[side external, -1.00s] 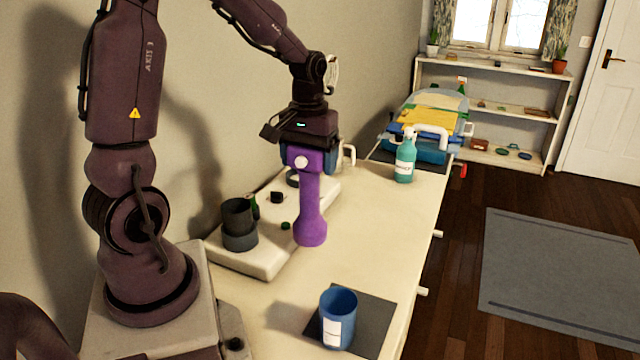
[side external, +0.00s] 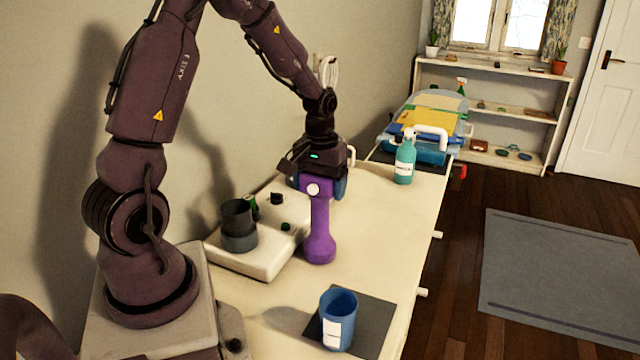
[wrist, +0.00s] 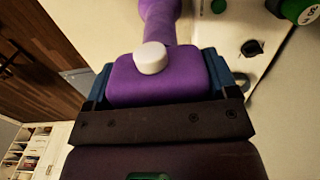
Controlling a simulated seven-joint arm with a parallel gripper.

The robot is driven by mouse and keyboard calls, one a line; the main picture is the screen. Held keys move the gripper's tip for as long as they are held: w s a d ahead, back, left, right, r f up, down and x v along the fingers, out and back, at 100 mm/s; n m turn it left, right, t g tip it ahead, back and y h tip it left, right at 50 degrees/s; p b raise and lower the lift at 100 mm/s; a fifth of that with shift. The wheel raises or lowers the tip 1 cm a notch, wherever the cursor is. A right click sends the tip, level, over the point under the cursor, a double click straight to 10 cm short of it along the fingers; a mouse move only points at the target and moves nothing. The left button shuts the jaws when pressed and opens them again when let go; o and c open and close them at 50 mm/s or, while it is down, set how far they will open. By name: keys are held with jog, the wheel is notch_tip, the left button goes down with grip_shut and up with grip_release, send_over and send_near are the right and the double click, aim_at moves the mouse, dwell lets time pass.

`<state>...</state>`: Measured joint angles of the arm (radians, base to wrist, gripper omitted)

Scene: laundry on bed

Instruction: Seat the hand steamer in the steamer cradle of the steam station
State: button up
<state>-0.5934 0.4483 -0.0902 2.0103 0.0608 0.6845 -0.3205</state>
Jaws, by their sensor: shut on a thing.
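The purple hand steamer (side external: 319,225) hangs upright from my gripper (side external: 318,186), its rounded end down. My gripper is shut on its upper block, with a blue finger on each side in the wrist view (wrist: 158,82). A white button (wrist: 150,58) shows on the steamer. The white steam station (side external: 252,262) lies to the left of the steamer, against the wall. A dark grey round cup (side external: 238,222), which looks like the steamer cradle, stands upright on its near end. The steamer is apart from this cup. I cannot tell whether its lower end touches the table.
A blue cup (side external: 338,318) stands on a dark mat (side external: 375,325) at the near side. A teal spray bottle (side external: 404,162) and a pile of folded laundry (side external: 425,118) are farther back. The station carries a black knob (side external: 277,198).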

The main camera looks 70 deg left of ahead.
jog(key=o, duration=1.5)
jog(key=shift+f, duration=0.1)
notch_tip(320, 180, up, 12)
jog(key=shift+r, duration=0.1)
jog(key=s+d+r+m+t, duration=0.2)
jog(key=s+d+m, duration=0.1)
jog(key=d, duration=0.3)
jog(key=s+d+r+m+t, duration=0.1)
jog(key=s+d+r+m, duration=0.1)
jog(key=s+d, duration=0.3)
jog(key=s+d+r+m+t, duration=0.2)
jog(key=s+d+m, duration=0.2)
jog(key=d, duration=0.3)
jog(key=shift+s+r+t, duration=0.1)
jog(key=shift+r+t, duration=0.2)
jog(key=shift+r, duration=0.05)
